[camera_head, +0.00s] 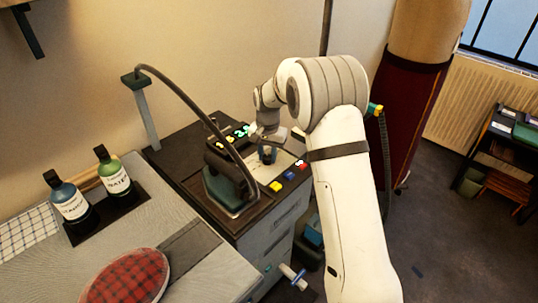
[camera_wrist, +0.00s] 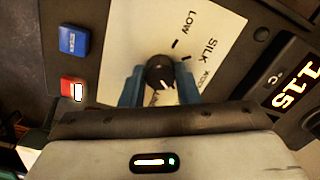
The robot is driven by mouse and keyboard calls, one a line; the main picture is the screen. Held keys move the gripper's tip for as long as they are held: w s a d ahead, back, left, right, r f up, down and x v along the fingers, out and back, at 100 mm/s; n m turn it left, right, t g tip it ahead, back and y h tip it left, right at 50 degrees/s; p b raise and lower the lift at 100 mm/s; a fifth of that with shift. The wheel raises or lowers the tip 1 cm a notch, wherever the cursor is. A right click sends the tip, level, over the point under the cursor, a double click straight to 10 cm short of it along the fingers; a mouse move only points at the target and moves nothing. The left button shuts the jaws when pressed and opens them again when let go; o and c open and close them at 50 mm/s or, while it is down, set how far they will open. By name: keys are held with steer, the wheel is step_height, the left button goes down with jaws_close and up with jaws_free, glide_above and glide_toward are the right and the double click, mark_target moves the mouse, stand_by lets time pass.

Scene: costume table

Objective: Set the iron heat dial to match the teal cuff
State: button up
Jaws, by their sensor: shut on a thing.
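The iron heat dial is a black knob (camera_wrist: 160,72) on a cream panel (camera_wrist: 125,25) in the wrist view. My gripper (camera_wrist: 160,88) has its blue fingers on either side of the knob and is shut on it. The panel reads LOW and SILK, with further lettering partly hidden by the gripper. A pale mark shows on the knob's lower part; which label it points to cannot be told. In the head view my gripper (camera_head: 267,155) is over the station's panel. I cannot make out a teal cuff.
The iron (camera_head: 222,188) rests left of the panel, with a hose arching over it. Two bottles (camera_head: 118,180) and a red plaid pad (camera_head: 128,277) are on the left table.

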mark_target(268, 156)
steer(key=shift+w+r, duration=0.1)
steer(key=shift+r, duration=0.05)
stand_by(0.4)
steer(key=o, duration=1)
steer(key=shift+c, duration=0.2)
step_height(268, 156, up, 8)
steer(key=shift+f, duration=0.15)
steer(key=shift+f, duration=0.1)
